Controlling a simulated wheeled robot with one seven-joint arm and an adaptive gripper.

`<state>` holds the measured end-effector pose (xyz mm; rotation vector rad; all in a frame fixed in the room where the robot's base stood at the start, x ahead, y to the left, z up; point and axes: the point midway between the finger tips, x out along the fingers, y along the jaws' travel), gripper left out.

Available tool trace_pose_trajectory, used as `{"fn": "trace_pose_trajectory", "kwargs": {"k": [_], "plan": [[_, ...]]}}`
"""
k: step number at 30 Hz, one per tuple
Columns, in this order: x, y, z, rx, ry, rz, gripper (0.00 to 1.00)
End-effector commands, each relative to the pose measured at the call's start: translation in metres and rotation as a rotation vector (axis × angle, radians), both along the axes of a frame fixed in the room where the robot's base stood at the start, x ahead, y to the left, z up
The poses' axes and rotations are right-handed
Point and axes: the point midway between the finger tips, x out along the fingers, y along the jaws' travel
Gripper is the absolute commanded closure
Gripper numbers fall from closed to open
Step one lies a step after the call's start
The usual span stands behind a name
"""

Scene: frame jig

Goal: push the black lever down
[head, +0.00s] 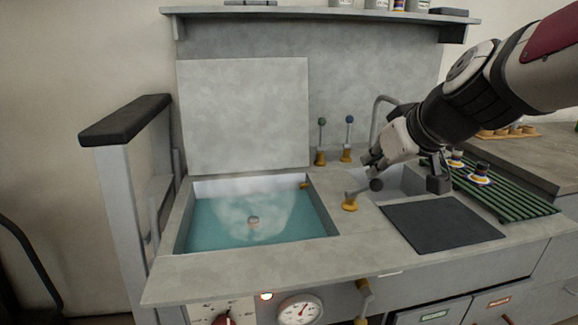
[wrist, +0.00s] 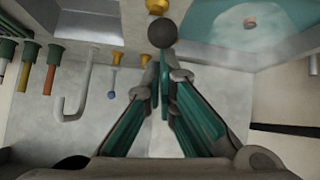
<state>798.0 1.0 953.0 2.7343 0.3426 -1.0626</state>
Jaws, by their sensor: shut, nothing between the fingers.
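The black lever has a round dark knob (head: 376,185) on a short grey shaft, which leans low to the right from a brass base (head: 349,205) on the counter between the water basin and the sink. In the wrist view the knob (wrist: 162,33) is just beyond my fingertips, with part of its brass base above it. My gripper (head: 369,164) is shut and empty, close above and behind the knob. It also shows in the wrist view (wrist: 164,78), fingers together. I cannot tell whether the fingertips touch the knob.
A teal water basin (head: 215,230) with a raised lid (head: 245,115) is at left. Levers with green (head: 322,121) and blue (head: 350,119) knobs stand upright behind. A hooked tap (head: 376,110), a dark mat (head: 440,231) and a green rack (head: 505,190) are at right.

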Motion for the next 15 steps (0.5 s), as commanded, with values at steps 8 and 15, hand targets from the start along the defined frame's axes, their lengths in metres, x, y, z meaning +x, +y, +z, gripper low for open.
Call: {"fn": "trace_pose_trajectory", "kwargs": {"k": [8, 15], "plan": [[-0.018, -0.002, -0.022, 0.000, 0.000, 0.001, 1.00], [-0.032, -0.004, -0.039, 0.000, 0.000, 0.001, 1.00]]}}
